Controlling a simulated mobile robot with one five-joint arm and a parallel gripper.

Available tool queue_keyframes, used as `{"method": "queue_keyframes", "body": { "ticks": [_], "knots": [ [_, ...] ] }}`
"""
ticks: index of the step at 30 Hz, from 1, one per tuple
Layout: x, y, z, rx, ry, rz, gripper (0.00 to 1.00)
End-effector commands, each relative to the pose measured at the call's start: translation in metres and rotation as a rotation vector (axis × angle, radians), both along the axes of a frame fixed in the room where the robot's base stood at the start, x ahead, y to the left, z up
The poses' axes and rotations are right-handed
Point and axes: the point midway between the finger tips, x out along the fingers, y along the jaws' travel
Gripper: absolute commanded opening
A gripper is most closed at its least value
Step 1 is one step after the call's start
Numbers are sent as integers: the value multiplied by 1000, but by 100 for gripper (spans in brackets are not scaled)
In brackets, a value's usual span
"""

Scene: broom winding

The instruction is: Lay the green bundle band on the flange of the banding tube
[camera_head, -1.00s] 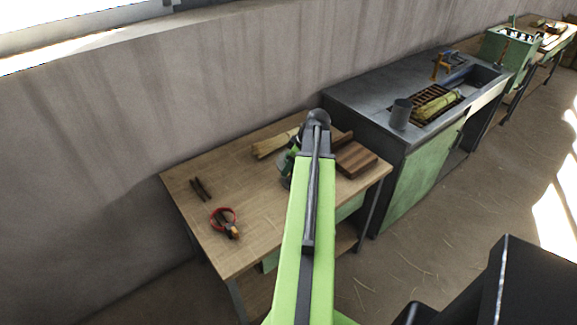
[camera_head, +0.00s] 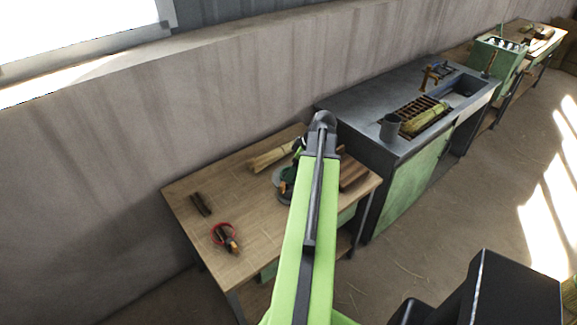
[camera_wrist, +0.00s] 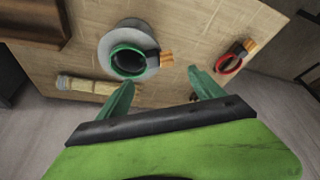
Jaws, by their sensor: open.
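In the wrist view a green ring, the green bundle band (camera_wrist: 113,50), encircles the dark banding tube. It appears low against the grey round flange (camera_wrist: 106,38); I cannot tell whether it touches all round. In the head view the flange (camera_head: 284,199) shows partly beside my arm, and the band is not clear there. My gripper (camera_wrist: 160,77) is open, with its two green fingers apart and nothing between them. In the wrist view it is just below and right of the flange, clear of the band.
A red ring (camera_wrist: 229,64) with brown-ended pieces lies on the wooden table (camera_head: 200,242). A sink bench (camera_head: 350,105) stands beyond.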

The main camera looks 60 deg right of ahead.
Motion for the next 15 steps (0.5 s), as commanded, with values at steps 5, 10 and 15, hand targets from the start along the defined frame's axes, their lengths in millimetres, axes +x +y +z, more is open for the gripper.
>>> {"method": "queue_keyframes", "body": {
  "ticks": [5, 10, 15],
  "knots": [
    [-16, -2, 48, 0, 0, 0, 77],
    [-25, -3, 65, 0, 0, -1, 77],
    [-28, -3, 69, 1, 0, 0, 77]
  ]
}}
